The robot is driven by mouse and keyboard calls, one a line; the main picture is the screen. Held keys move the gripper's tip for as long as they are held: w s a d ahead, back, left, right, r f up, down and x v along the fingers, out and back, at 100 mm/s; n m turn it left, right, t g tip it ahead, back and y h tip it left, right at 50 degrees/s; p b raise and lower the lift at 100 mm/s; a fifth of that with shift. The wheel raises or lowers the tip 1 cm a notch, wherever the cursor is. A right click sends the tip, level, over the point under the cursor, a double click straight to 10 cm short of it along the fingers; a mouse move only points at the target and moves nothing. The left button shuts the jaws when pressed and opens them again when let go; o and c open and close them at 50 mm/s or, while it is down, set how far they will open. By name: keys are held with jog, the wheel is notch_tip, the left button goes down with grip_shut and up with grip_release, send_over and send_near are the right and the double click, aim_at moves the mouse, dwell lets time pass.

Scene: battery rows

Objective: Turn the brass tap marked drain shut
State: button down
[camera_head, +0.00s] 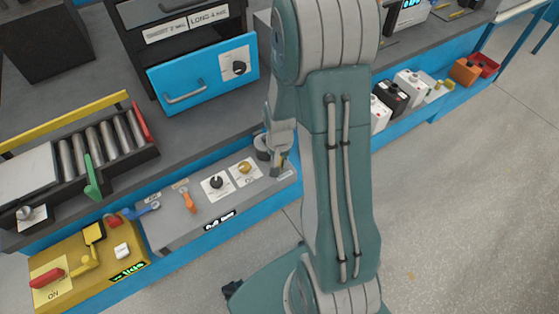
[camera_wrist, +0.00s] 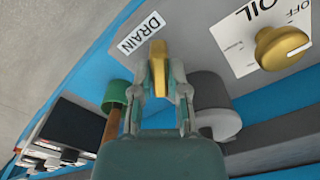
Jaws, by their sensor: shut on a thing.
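The brass tap (camera_wrist: 158,55) shows in the wrist view as an upright yellow lever beside the white DRAIN label (camera_wrist: 138,36) on the grey panel. My gripper (camera_wrist: 160,78) is shut on the lever, one finger on each side. The tap's base is hidden behind the lever and fingers. In the head view my gripper (camera_head: 279,160) reaches down to the right end of the grey panel (camera_head: 212,212). The tap is hard to make out there.
A brass OIL knob (camera_wrist: 280,47), a grey cylinder (camera_wrist: 212,105) and a green-topped part (camera_wrist: 117,92) are close by. An orange lever (camera_head: 189,201) and black dial (camera_head: 216,183) sit further left. Open floor (camera_head: 470,190) lies to the right.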

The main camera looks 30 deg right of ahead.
jog(key=m, duration=0.5)
jog(key=shift+m, duration=0.3)
jog(key=m, duration=0.4)
jog(key=shift+m, duration=0.4)
jog(key=c, duration=0.6)
grip_release()
jog(key=shift+c, duration=0.2)
jog(key=shift+a, duration=0.1)
notch_tip(320, 180, up, 12)
jog(key=shift+f, duration=0.1)
